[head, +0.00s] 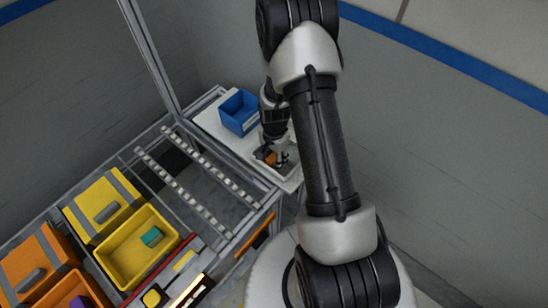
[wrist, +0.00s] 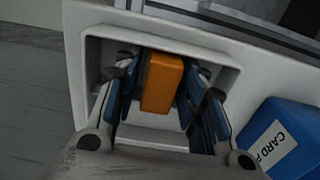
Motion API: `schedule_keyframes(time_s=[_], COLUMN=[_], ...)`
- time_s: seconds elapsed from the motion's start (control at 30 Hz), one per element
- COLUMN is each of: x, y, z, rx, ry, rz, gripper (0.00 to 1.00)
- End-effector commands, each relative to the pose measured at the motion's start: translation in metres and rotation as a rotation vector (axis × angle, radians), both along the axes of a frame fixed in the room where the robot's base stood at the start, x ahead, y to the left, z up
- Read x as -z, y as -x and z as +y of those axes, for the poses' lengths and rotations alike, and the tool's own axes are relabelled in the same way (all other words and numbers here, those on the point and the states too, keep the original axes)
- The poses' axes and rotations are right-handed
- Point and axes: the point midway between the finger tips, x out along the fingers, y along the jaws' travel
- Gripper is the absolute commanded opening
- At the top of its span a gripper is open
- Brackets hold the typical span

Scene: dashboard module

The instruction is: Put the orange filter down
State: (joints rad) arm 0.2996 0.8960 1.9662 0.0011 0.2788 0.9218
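The orange filter (wrist: 162,82) is a block inside a recessed white tray (wrist: 100,48) in the wrist view. My gripper (wrist: 161,72) points down into this tray, with one blue-sided finger on each side of the filter. The fingers are close to its sides, but dark strips between make it unclear whether they touch. Whether the filter rests on the tray floor is also unclear. In the head view, the filter (head: 268,156) shows small and partly hidden beside my gripper (head: 274,160), low over the white table.
A blue labelled bin (head: 239,112) stands on the white table (head: 209,120), close to my gripper. It also shows in the wrist view (wrist: 292,140). Metal frame rails and roller tracks (head: 185,190) lie to the left. A yellow bin (head: 122,258) holding a teal block stands lower left.

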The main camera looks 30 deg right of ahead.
Motion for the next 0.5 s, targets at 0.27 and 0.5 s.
schedule_keyframes(time_s=[0.27,0.5], x=[0.0,-0.014], y=[0.0,-0.001], z=[0.0,0.0], rx=[0.0,0.0], ry=[0.0,0.001], rz=[0.0,-0.001], gripper=[0.44,0.44])
